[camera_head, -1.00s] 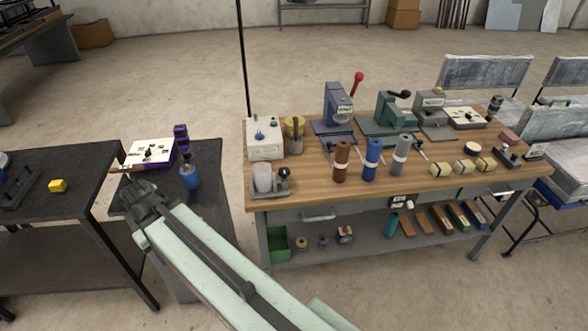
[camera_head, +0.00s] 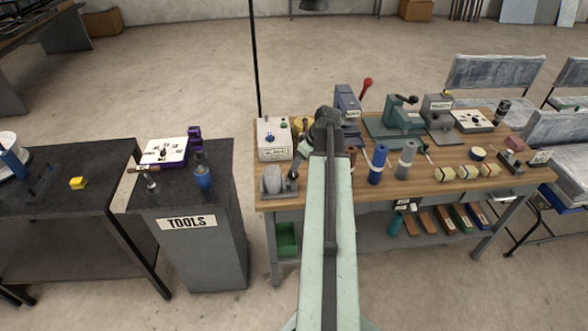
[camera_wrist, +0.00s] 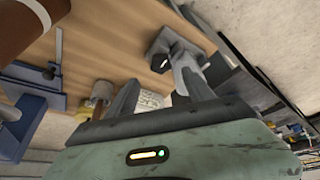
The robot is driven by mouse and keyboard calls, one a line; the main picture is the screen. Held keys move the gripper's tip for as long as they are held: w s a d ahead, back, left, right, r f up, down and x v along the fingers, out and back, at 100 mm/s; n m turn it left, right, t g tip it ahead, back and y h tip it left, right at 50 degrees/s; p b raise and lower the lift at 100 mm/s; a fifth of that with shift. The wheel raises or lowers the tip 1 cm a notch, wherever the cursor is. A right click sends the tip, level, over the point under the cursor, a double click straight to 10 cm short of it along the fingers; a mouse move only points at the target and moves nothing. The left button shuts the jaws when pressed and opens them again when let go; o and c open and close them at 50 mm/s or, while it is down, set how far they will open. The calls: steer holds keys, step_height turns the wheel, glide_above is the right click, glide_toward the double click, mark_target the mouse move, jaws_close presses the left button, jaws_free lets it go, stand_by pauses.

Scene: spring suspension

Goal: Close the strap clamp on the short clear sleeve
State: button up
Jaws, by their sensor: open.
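A short clear sleeve (camera_head: 272,179) stands on a grey base at the front left of the wooden bench. A small dark fitting (camera_head: 293,176), which looks like the strap clamp, stands at its right; whether it is shut cannot be told. My gripper (camera_head: 308,138) is over the bench's left part, above and to the right of the sleeve, apart from it. In the wrist view, my open, empty fingers (camera_wrist: 160,91) show. A grey base with a dark fitting (camera_wrist: 163,60) and a pale sleeve, partly hidden by the right finger, lies beyond them.
A brown cylinder (camera_wrist: 25,25) is close at the wrist view's upper left. Blue (camera_head: 377,165) and grey (camera_head: 405,160) cylinders stand right of my arm. A white box (camera_head: 272,138) stands behind the sleeve.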

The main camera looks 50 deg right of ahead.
mark_target(295, 174)
steer(key=b+x, duration=0.7)
steer(key=shift+f, duration=0.25)
steer(key=shift+w+f, duration=0.2)
steer(key=shift+f, duration=0.1)
steer(key=shift+r, duration=0.1)
steer(key=shift+a, duration=0.1)
jaws_close()
